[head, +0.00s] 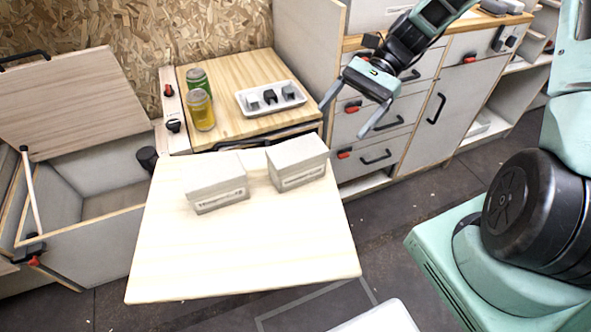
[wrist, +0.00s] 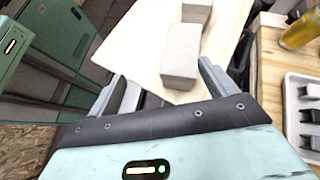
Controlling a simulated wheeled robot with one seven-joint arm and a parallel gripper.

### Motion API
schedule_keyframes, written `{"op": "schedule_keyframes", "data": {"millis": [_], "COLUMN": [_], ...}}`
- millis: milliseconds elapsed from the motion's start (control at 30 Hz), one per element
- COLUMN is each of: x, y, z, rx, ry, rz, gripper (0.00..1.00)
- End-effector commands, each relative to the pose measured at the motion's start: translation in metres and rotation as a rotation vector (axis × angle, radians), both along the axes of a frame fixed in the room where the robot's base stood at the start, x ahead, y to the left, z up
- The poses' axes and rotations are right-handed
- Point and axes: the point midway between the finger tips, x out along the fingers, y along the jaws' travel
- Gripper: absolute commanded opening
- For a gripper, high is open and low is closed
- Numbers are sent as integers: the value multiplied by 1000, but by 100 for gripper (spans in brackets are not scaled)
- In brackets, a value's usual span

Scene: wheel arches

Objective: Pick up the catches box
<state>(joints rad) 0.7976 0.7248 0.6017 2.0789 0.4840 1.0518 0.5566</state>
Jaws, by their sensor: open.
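Two grey-white boxes with small printed labels stand on the pale table. One is the left box (head: 215,183), the other the right box (head: 297,163). The label print is too small to read, so I cannot tell which is the catches box. My gripper (head: 343,121) is open and empty, raised above and to the right of the right box. In the wrist view my gripper (wrist: 160,80) has its fingers spread, with the nearer box (wrist: 181,52) beyond them and the other box (wrist: 196,10) behind it. Neither box is touched.
The pale table (head: 250,255) has a clear front half. Behind it, a wooden counter holds two cans (head: 201,108) and a white tray (head: 246,111) with small dark and grey parts. Drawers (head: 385,125) stand at the right. An open-lidded chest (head: 85,245) stands at the left.

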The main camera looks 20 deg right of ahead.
Motion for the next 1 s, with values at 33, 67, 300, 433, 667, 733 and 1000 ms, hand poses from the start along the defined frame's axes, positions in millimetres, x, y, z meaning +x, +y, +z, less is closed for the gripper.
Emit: {"op": "schedule_keyframes", "data": {"millis": [33,67,300,433,667,733,1000], "x": [8,11,23,23,20,18,17], "y": [-18,-27,-64,-53,-8,5,41], "z": [-11,-13,-22,-27,-45,-51,-65], "rx": [48,72,181,190,190,189,187], "ry": [38,56,134,141,140,141,139], "rz": [-87,-126,-301,-309,-305,-306,-308], "gripper": [85,85,85,85,85,85,85]}}
